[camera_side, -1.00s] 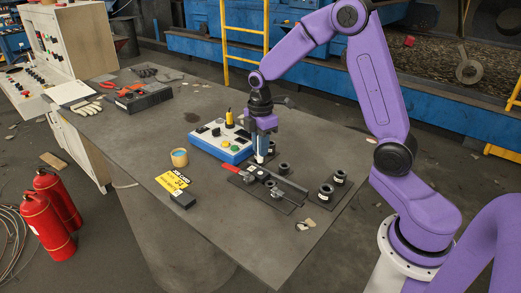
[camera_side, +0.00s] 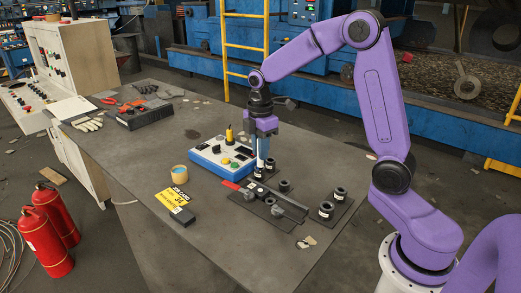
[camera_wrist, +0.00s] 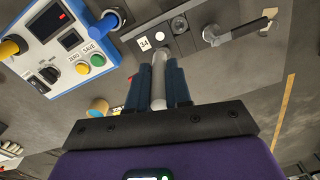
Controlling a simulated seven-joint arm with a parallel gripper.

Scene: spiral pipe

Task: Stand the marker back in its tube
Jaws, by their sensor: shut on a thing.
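My gripper (camera_side: 261,153) points down over the table and is shut on the marker, a pale grey-white cylinder (camera_wrist: 160,80) between the two dark blue fingers in the wrist view. In the side view, the marker's lower white end shows just below the fingers, close to a black tube (camera_side: 259,172) at the near corner of the blue control box. I cannot tell whether the marker's end is above, beside or inside that tube. Other black tubes (camera_side: 285,186) (camera_side: 326,210) stand nearby on dark plates. A "3A" label (camera_wrist: 144,43) shows beyond the marker.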

